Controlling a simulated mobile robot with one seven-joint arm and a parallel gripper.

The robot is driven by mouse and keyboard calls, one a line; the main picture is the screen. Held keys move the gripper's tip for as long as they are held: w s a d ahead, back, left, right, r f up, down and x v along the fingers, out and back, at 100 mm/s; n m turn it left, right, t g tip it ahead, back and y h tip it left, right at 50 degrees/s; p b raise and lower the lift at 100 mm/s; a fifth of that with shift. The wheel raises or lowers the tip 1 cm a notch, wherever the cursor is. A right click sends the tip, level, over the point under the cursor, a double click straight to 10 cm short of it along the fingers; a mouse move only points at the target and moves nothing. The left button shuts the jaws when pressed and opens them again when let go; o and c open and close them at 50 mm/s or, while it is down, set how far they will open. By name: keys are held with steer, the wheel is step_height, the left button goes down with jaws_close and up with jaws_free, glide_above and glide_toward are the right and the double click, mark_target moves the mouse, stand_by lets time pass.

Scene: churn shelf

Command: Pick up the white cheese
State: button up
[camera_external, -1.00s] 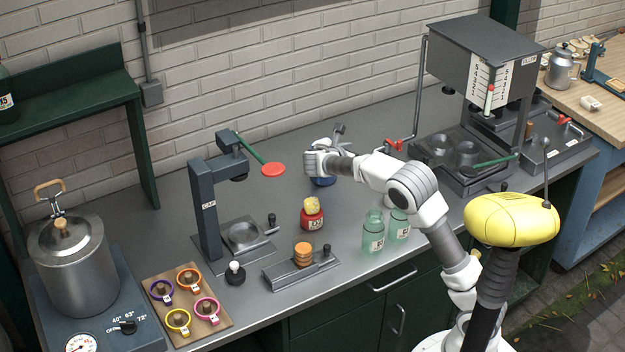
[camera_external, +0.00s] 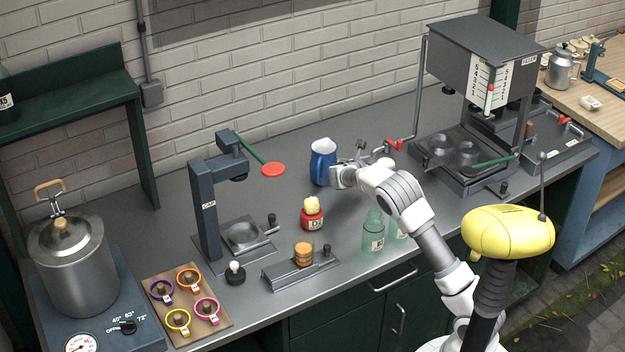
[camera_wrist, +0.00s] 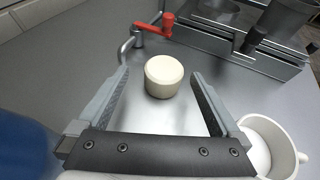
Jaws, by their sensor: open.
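The white cheese (camera_wrist: 163,76) is a short round cream-coloured cylinder standing on the grey bench in the wrist view. It shows between the two fingertips of my gripper (camera_wrist: 160,84), slightly ahead of them, with a gap to each finger. My gripper is open and empty. In the external view my gripper (camera_external: 367,152) is over the back of the bench, to the right of the blue jug (camera_external: 322,162). I cannot make out the cheese there; my gripper and arm seem to hide it.
A white mug (camera_wrist: 270,147) stands close beside the right finger, and the blue jug also shows at the left edge (camera_wrist: 22,150). A red-handled crank (camera_wrist: 153,30) and a metal machine stand beyond the cheese. Glass jars (camera_external: 373,232) stand nearer the front.

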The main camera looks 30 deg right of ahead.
mark_target(385, 163)
steer(key=x, duration=0.1)
steer(key=b+x, duration=0.1)
steer(key=x, duration=0.3)
steer(key=shift+s+d+f+b, duration=0.2)
steer(key=shift+s+f+b, duration=0.05)
steer(key=shift+b, duration=0.1)
steer(key=shift+r, duration=0.1)
steer(key=c, duration=1.4)
